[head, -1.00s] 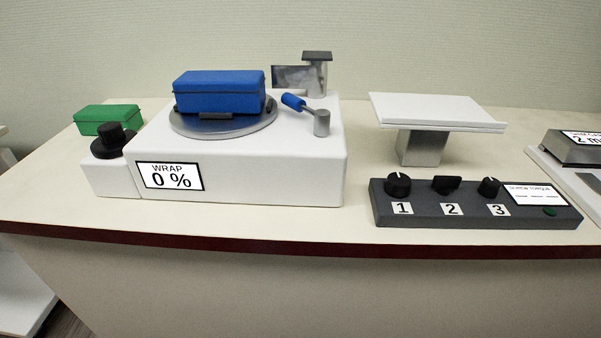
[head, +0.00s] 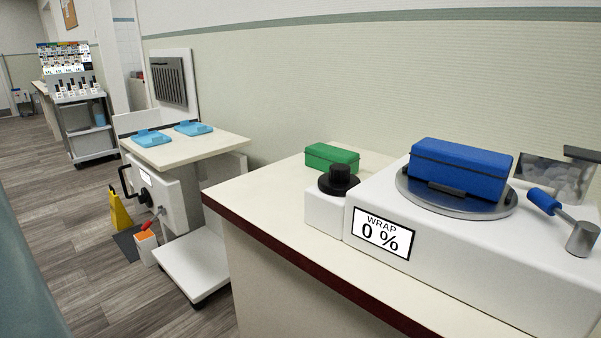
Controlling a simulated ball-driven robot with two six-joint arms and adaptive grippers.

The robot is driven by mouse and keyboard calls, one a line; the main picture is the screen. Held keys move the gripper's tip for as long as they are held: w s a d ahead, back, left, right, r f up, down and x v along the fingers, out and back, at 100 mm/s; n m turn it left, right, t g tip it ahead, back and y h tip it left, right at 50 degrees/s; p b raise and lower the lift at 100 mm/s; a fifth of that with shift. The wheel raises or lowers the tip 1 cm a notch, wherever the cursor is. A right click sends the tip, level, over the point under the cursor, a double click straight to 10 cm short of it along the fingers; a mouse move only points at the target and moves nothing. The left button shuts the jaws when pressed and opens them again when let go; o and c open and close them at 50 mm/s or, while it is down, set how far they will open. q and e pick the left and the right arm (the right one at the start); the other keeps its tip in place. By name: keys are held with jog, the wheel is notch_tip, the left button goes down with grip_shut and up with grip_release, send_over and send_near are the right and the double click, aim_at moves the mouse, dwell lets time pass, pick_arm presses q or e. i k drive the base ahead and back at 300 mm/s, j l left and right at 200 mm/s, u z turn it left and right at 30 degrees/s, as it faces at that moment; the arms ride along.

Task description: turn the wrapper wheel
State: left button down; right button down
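The wrapper (head: 470,265) is a white box on the counter at the right of the head view. Its label (head: 382,234) reads WRAP 0 %. A round grey turntable (head: 420,200) on top bears a blue case (head: 460,169). A black knob wheel (head: 338,180) sits on a small white block at the wrapper's left end. A lever with a blue grip (head: 543,201) and a grey post stands on the wrapper's right part. Neither of my grippers shows.
A green case (head: 332,157) lies on the counter (head: 262,192) behind the black knob. A lift table (head: 192,152) with two light blue items stands to the left, with a yellow floor sign (head: 120,208) beside it. Wooden floor (head: 70,205) is free at the left.

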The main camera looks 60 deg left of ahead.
aim_at(339, 179)
jog(key=j+u, duration=0.1)
jog(key=u, duration=1.3)
jog(key=i+l, duration=0.05)
